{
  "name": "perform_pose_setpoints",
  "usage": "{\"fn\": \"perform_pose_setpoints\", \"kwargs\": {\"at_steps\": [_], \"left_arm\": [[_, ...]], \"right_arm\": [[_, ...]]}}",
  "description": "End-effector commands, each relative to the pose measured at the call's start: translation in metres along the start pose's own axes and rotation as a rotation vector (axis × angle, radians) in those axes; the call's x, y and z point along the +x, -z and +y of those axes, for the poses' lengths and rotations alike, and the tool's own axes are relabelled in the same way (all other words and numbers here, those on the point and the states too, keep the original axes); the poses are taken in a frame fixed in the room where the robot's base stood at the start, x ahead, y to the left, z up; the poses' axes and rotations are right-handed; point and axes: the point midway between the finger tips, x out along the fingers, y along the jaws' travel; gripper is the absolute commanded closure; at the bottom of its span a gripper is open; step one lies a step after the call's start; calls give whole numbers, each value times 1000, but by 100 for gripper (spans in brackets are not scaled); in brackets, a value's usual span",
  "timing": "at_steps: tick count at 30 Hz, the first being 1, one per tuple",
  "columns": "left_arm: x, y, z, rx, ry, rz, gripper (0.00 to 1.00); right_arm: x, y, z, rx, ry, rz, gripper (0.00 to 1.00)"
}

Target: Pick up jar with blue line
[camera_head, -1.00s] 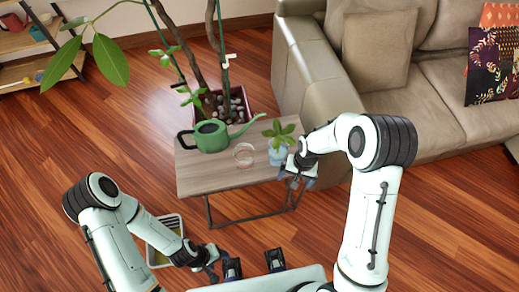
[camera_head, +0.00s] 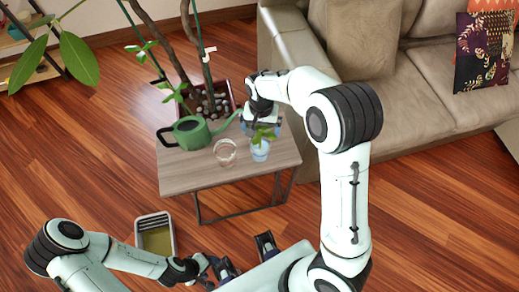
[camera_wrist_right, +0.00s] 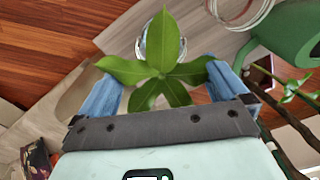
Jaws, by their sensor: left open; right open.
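A small bluish glass jar (camera_head: 260,152) with a green leafy plant (camera_head: 265,136) in it stands on the side table. A clear round glass (camera_head: 225,152) stands to its left; I cannot make out a blue line on either. My right gripper (camera_head: 262,126) is open above and behind the plant. In the right wrist view, its blue fingers (camera_wrist_right: 165,88) are spread on both sides of the plant's leaves (camera_wrist_right: 158,60), which hide most of the jar; a rounded glass rim shows beyond them. My left gripper (camera_head: 208,268) is low, in front of the table, away from the jars.
The grey wooden side table (camera_head: 190,182) also holds a green watering can (camera_head: 192,132), left of the glass. A potted tree (camera_head: 212,98) stands behind it and a beige sofa (camera_head: 425,105) to the right. A bin (camera_head: 155,236) is on the floor.

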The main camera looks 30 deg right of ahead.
Motion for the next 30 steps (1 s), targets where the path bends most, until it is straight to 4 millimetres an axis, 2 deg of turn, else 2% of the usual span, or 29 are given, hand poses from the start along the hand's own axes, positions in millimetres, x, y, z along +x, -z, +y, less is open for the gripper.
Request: {"fn": "perform_pose_setpoints", "kwargs": {"at_steps": [1, 8, 16, 25, 30], "left_arm": [[1, 0, 0, 0, 0, -1, 37], [2, 0, -1, 0, 0, -1, 37], [4, -1, -2, 0, 1, -2, 37], [4, -1, -2, 0, 1, -2, 37], [4, -1, -2, 0, 1, -2, 37]], "right_arm": [[7, 0, 0, 0, -1, -2, 0], [24, 0, 0, 1, -1, -2, 0], [62, 0, -2, 0, -1, -2, 0], [66, 0, -2, 0, 1, 0, 0], [66, 0, -2, 0, 1, 0, 55]]}}
